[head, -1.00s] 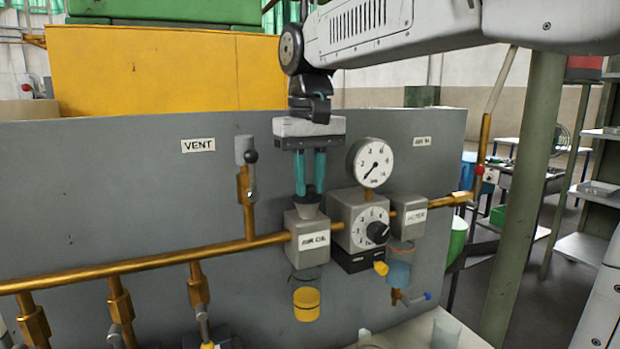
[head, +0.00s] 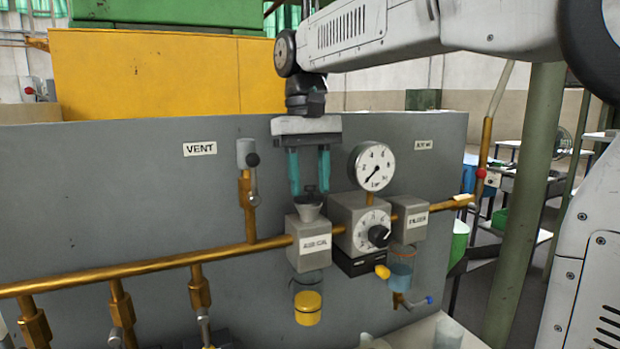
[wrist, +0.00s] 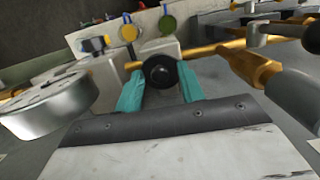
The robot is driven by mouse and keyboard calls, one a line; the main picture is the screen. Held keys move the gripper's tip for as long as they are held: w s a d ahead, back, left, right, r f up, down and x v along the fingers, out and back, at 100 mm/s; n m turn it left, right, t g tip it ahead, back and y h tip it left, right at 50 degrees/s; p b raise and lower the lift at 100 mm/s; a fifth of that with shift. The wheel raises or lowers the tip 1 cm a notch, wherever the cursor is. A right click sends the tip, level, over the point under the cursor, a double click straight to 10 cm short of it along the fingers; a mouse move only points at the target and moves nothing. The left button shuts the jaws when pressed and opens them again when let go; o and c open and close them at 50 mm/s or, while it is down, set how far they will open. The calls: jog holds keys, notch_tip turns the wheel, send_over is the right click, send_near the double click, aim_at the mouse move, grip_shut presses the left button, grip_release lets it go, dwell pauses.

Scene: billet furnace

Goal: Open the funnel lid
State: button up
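The small grey funnel (head: 309,212) stands on top of the grey block labelled as an air oiler (head: 309,245). My gripper (head: 310,191) points straight down just above the funnel, its two teal fingers spread apart. In the wrist view, a dark round disc with a paler centre (wrist: 160,71) shows between the fingertips (wrist: 158,88) at the funnel's place. I cannot tell whether this is the lid or the funnel's open mouth. No object shows held in the gripper, and there is a gap between the fingers.
A pressure gauge (head: 371,167) stands close right of the fingers, above the regulator block with a black knob (head: 379,236). A vent valve (head: 248,160) rises to the left. A brass pipe (head: 150,266) runs along the grey panel. Free air lies in front.

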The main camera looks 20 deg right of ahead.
aim_at(307, 197)
notch_tip(307, 197, up, 8)
jog(key=w, duration=0.1)
jog(key=shift+f, duration=0.15)
jog(key=shift+s+t, duration=0.7)
jog(key=shift+t, duration=0.1)
notch_tip(307, 197, down, 8)
jog(key=shift+w, duration=0.1)
grip_shut()
